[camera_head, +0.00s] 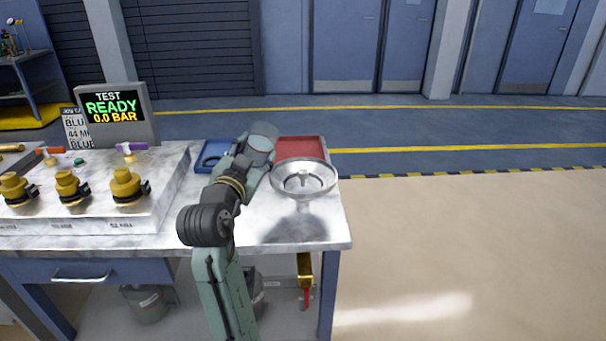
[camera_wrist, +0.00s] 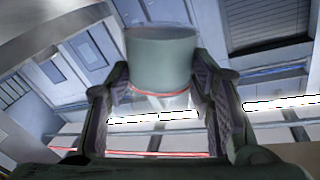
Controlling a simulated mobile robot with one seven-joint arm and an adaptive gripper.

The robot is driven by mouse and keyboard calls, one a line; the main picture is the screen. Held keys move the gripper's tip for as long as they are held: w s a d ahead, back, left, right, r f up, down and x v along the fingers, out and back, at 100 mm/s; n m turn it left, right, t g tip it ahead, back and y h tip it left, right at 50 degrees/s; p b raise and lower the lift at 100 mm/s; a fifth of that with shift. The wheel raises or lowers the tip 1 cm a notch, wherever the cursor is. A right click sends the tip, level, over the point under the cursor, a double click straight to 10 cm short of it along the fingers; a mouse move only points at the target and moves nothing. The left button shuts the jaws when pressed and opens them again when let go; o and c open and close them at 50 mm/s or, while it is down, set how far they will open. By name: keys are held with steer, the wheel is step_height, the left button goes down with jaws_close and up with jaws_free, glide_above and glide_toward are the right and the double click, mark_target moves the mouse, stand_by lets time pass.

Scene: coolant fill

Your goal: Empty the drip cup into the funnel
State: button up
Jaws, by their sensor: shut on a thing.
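My gripper (camera_wrist: 165,100) is shut on the drip cup (camera_wrist: 160,62), which sits between both fingers in the wrist view. The cup is grey-green over a clearer part with a thin red line. In the head view a grey cylinder, seemingly the cup (camera_head: 264,138), shows at the end of my arm, above the bench and just left of the funnel. The funnel (camera_head: 303,178) is a wide metal bowl, held above the bench's right end, its mouth facing up. The cup looks apart from the funnel. Its contents and exact tilt cannot be told.
A red tray (camera_head: 301,147) lies behind the funnel and a blue tray (camera_head: 211,153) left of the cup. A panel with yellow valve knobs (camera_head: 68,186) and a screen reading READY, 0.0 BAR (camera_head: 112,108) fill the bench's left. The floor right of the bench is clear.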

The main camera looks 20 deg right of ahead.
steer(key=shift+s+d+r+m, duration=0.25)
steer(key=shift+d+r+m, duration=0.15)
steer(key=shift+m, duration=0.3)
steer(key=shift+s+d+r+m, duration=0.3)
steer(key=shift+d+m, duration=0.15)
steer(key=shift+m, duration=0.25)
stand_by(0.4)
steer(key=shift+d+f+m+b, duration=0.1)
steer(key=shift+f+m+b, duration=0.25)
steer(key=shift+m+b, duration=0.5)
steer(key=shift+f+m+b, duration=0.3)
steer(key=shift+m+b, duration=0.4)
steer(key=shift+m, duration=0.15)
stand_by(0.7)
steer(key=shift+r+m, duration=0.4)
steer(key=shift+m, duration=0.5)
stand_by(0.5)
steer(key=shift+s+d+f+m+b, duration=0.15)
steer(key=shift+f+m+b, duration=0.2)
steer(key=shift+m+b, duration=0.45)
stand_by(0.5)
steer(key=shift+s+d+r+m, duration=0.25)
steer(key=shift+d+r+m, duration=0.15)
steer(key=shift+m, duration=0.3)
stand_by(0.4)
